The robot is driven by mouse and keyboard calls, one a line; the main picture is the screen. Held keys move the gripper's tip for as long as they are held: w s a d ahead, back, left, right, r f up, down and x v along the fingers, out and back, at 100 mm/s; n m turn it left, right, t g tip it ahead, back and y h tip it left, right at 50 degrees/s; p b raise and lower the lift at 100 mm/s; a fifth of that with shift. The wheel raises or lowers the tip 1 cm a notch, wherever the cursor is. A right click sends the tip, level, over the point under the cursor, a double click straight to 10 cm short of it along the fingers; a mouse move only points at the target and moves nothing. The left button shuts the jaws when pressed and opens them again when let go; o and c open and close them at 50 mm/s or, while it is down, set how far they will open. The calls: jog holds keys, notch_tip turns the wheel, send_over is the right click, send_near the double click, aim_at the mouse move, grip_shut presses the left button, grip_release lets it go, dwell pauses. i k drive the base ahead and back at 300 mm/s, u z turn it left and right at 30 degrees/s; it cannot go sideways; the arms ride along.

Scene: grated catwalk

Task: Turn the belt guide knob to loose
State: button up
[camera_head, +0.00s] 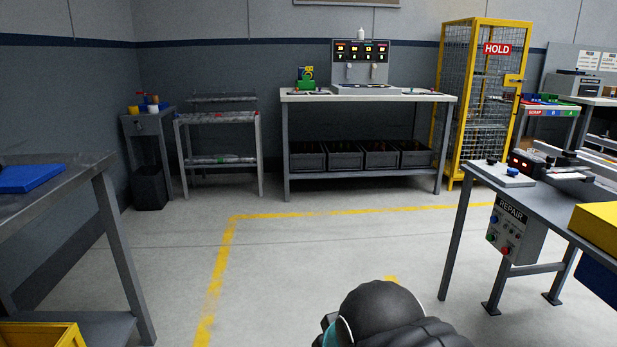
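I cannot pick out a belt guide knob for certain. On the grey bench at the right, a pale plate (502,174) carries small dark blue knobs (512,172). Beside it is a low device with a red lit display (520,162) and a dark knob-like part (570,154) on top. These are too small to read any loose or tight marking. A black rounded part of my own arm shows at the bottom centre, well in front of and apart from the bench. My gripper's fingers are not in view.
The repair bench (545,207) has a REPAIR button box (515,232) under its edge and a yellow box (597,226) on top. A left bench (85,178) holds a blue item (28,178). A yellow HOLD cage (480,105) stands behind. The concrete floor (330,262) between is clear.

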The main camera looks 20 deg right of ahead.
aim_at(568, 153)
jog(key=z, duration=0.2)
jog(key=i, duration=1.75)
jog(key=z, duration=1.55)
jog(key=i, duration=1)
jog(key=z, duration=0.95)
